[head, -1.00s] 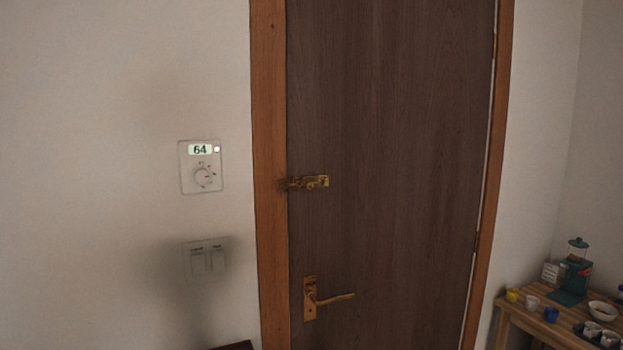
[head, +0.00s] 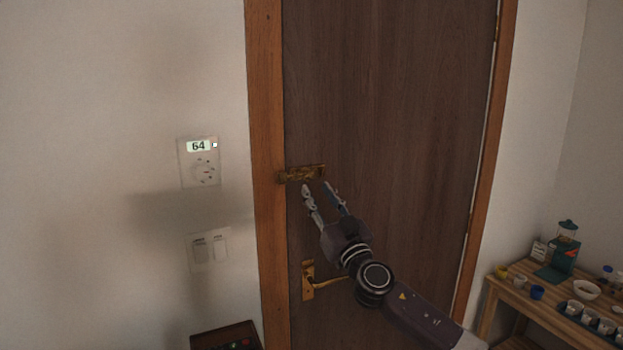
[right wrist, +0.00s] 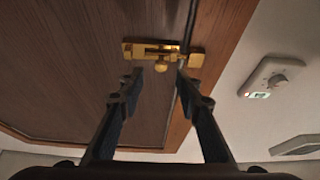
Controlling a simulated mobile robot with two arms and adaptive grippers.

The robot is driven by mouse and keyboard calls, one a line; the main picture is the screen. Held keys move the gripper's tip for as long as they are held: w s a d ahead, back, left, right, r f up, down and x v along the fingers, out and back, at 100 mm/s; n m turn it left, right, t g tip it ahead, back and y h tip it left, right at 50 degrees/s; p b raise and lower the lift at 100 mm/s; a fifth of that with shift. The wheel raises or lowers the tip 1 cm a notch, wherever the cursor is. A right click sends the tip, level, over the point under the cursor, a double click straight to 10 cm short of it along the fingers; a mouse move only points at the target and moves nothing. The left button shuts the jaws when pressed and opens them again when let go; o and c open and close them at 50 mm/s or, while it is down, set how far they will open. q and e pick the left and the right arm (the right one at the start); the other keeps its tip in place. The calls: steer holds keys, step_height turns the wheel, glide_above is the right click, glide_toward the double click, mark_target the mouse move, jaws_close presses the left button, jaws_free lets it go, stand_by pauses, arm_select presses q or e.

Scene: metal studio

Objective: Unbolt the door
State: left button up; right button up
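The brown wooden door (head: 390,110) is shut in its orange-brown frame. A brass bolt (head: 302,173) is mounted at the door's left edge and reaches across to the frame. In the right wrist view the bolt (right wrist: 150,48) shows with a round knob (right wrist: 161,67) and a keeper (right wrist: 195,58) on the frame; the bar appears to run into the keeper. My right gripper (head: 317,187) is open and empty just below the bolt. Its fingertips (right wrist: 159,72) lie to either side of the knob in the right wrist view, apparently not gripping it. My left gripper is out of view.
A brass door handle (head: 310,281) lies below, partly behind my right arm. A thermostat (head: 199,162) and light switches (head: 208,249) are on the left wall. A wooden table (head: 503,292) with cups and a grinder-like appliance (head: 562,250) stands right. A dark box (head: 225,337) is lower left.

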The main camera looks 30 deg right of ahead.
mark_target(309, 179)
steer(key=p+x, duration=0.1)
steer(key=x, duration=0.2)
steer(key=shift+w+r, duration=0.15)
steer(key=shift+w, duration=0.55)
steer(key=shift+c, duration=0.3)
jaws_close()
